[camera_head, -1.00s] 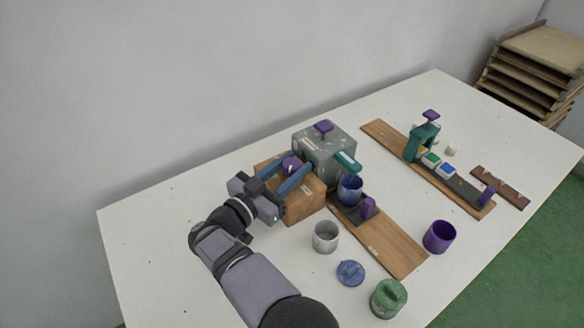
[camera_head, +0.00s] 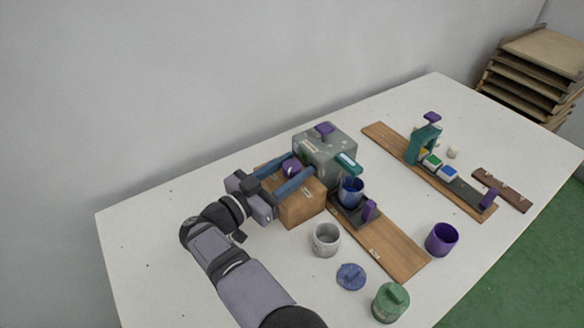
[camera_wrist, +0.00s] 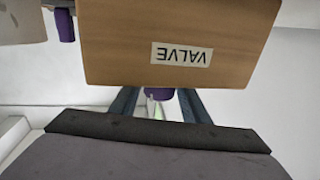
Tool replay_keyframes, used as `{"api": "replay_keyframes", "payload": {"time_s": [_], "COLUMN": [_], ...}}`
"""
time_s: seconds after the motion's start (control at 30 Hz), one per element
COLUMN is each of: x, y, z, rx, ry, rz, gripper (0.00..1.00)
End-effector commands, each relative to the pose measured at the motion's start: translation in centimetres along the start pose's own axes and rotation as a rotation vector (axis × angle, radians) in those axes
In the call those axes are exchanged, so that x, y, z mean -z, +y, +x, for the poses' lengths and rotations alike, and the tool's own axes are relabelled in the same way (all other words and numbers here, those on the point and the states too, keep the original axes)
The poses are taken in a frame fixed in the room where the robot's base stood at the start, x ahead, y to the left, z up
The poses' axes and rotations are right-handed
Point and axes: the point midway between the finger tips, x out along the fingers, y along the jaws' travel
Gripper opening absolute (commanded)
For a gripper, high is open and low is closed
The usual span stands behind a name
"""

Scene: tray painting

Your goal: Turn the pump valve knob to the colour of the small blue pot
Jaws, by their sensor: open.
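The purple valve knob (camera_head: 291,168) is on the wooden valve box (camera_head: 303,207), labelled VALVE in the wrist view (camera_wrist: 110,60). My gripper (camera_head: 291,172) is open, with its blue fingers on either side of the knob. In the wrist view the knob (camera_wrist: 160,94) shows between the fingers (camera_wrist: 160,104), with gaps beside it. A sliver of green and white shows near it; the knob's pointing direction is not readable. The small blue pot (camera_head: 351,194) stands under the teal spout of the grey pump (camera_head: 338,147).
A grey cup (camera_head: 326,241), a blue lid (camera_head: 350,277), a green lidded pot (camera_head: 390,303) and a purple cup (camera_head: 441,240) stand in front and to the right. A wooden board (camera_head: 392,250) runs from the pump. A teal stand (camera_head: 422,143) with colour blocks is further back.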

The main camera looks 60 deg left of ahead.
Motion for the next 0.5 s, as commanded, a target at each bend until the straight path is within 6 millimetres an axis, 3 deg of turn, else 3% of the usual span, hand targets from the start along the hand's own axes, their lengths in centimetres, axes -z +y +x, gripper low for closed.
{"api": "replay_keyframes", "payload": {"time_s": [0.17,0.5], "x": [-0.1,-0.1], "y": [-0.1,-0.1], "z": [-0.9,-5.4], "rx": [0.002,0.003], "ry": [0.000,0.000], "rz": [-0.001,0.001], "gripper": [0.42,0.42]}}
